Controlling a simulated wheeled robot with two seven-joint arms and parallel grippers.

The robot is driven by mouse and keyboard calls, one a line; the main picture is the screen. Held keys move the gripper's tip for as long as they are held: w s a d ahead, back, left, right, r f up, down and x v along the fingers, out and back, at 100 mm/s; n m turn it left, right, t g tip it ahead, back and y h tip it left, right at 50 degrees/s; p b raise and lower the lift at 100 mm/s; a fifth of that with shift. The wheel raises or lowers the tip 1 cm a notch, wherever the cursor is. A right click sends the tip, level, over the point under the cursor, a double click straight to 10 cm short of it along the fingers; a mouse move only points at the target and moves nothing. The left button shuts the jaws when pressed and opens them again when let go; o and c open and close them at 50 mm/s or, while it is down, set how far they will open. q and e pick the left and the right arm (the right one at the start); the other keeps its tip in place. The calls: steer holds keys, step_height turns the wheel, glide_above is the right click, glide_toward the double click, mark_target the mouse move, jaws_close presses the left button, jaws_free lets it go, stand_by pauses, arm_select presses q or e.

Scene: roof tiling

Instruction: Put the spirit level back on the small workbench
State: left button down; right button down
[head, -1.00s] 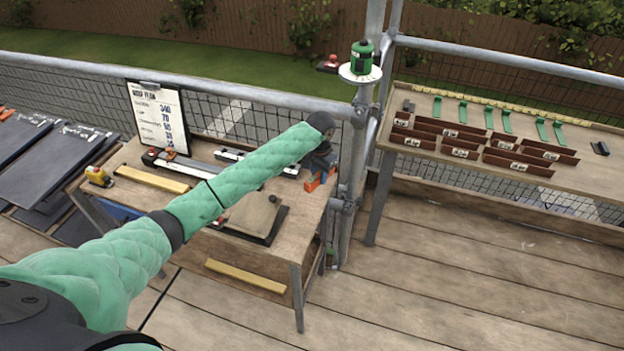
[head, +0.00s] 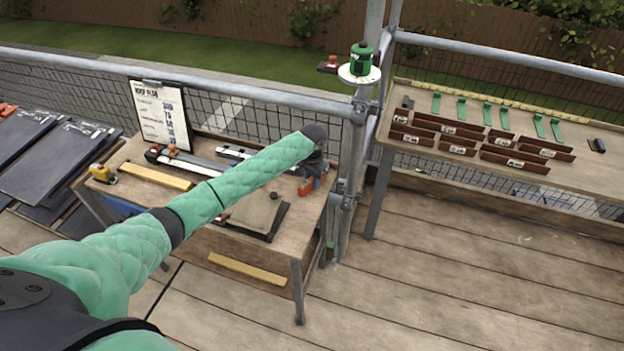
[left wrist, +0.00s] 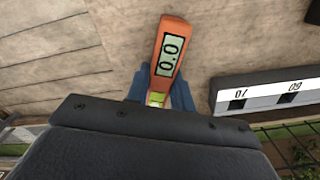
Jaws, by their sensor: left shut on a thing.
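The spirit level (head: 307,187) is a small orange body, and in the left wrist view (left wrist: 170,48) its green display reads 0.0. My left gripper (head: 316,170) is shut on it, with blue fingers on both sides of the level in the wrist view. The level is at the right end of the small workbench (head: 304,213). Whether it touches the wooden top or hangs just above it I cannot tell. My forearm hides part of the bench top. My right gripper is out of view.
On the bench are a dark slate board (head: 281,222), a yellow wooden strip (head: 155,176), a yellow tool (head: 102,173) and a long metal tool (head: 190,160). A clipboard (head: 160,115) stands at the back. A scaffold post (head: 352,160) is close right of my gripper.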

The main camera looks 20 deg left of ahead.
arm_select(q)
steer(key=c, duration=1.2)
jaws_free()
steer(key=shift+f, duration=0.1)
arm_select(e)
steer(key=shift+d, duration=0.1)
arm_select(q)
steer(key=shift+r, duration=0.3)
step_height(320, 180, up, 6)
steer(key=shift+f+b, duration=0.15)
steer(key=shift+b, duration=1.05)
steer(key=shift+r+b, duration=0.7)
steer(key=shift+r, duration=2.3)
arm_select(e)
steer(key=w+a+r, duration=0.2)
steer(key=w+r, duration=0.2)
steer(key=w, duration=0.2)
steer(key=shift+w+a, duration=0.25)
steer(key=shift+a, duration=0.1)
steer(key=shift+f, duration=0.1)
